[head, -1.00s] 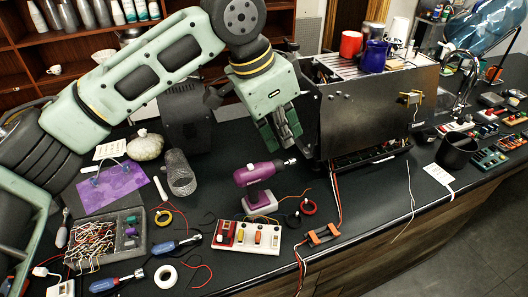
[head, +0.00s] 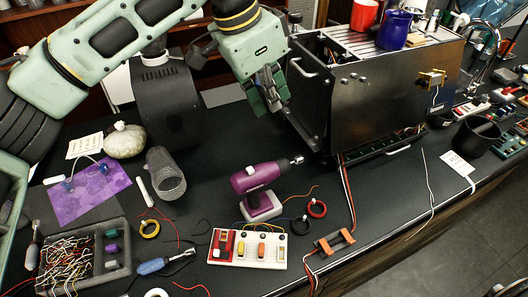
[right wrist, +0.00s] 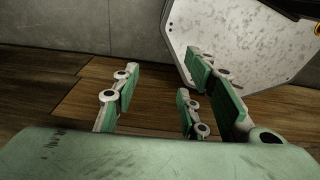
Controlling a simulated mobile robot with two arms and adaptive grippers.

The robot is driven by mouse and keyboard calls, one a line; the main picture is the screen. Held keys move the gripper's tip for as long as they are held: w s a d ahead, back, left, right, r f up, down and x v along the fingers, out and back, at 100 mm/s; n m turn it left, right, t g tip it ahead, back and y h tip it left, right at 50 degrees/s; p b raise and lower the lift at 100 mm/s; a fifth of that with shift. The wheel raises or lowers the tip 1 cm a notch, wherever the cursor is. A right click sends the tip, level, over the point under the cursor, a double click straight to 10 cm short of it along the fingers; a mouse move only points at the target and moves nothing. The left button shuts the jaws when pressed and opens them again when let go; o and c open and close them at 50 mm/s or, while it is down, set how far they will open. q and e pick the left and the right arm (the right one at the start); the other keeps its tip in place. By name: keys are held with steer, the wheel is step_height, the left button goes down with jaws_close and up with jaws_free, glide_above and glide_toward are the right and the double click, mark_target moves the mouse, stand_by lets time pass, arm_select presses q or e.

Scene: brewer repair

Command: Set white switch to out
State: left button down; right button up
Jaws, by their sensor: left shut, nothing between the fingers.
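A small white switch panel (head: 248,248) lies on the dark counter near its front edge. It carries a red block with a white piece (head: 222,243) at its left end, then yellow and orange switches (head: 262,250) and small black knobs. Which part is the white switch, and how it is set, is too small to tell. My left gripper (head: 272,98) is shut and empty, pointing down in front of the brewer (head: 385,90), well behind the panel. My right gripper (right wrist: 165,102) shows only in the right wrist view, with its fingers apart and nothing between them.
A purple drill (head: 258,190) stands just behind the panel. An orange clip-like part (head: 334,241) with wires lies to its right.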

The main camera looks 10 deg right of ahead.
mark_target(250, 171)
arm_select(q)
step_height(250, 171, down, 6)
steer(key=b, duration=0.5)
steer(key=shift+s+r, duration=0.1)
steer(key=shift+r, duration=0.15)
arm_select(e)
step_height(250, 171, down, 6)
steer(key=shift+r, duration=0.1)
arm_select(q)
steer(key=p+x, duration=0.3)
steer(key=x, duration=0.6)
steer(key=shift+f, duration=0.1)
steer(key=shift+a+f+p, duration=0.2)
steer(key=shift+p, duration=0.15)
steer(key=shift+s+a+f+p, duration=0.1)
steer(key=shift+s+a+p, duration=0.15)
steer(key=shift+a, duration=0.65)
steer(key=shift+s+a+f+p, duration=0.15)
steer(key=shift+a+p, duration=0.2)
steer(key=shift+a, duration=0.5)
steer(key=shift+d, duration=0.1)
arm_select(e)
step_height(250, 171, up, 5)
steer(key=shift+s+a, duration=0.1)
steer(key=shift+a, duration=0.05)
arm_select(q)
steer(key=shift+w+d, duration=0.1)
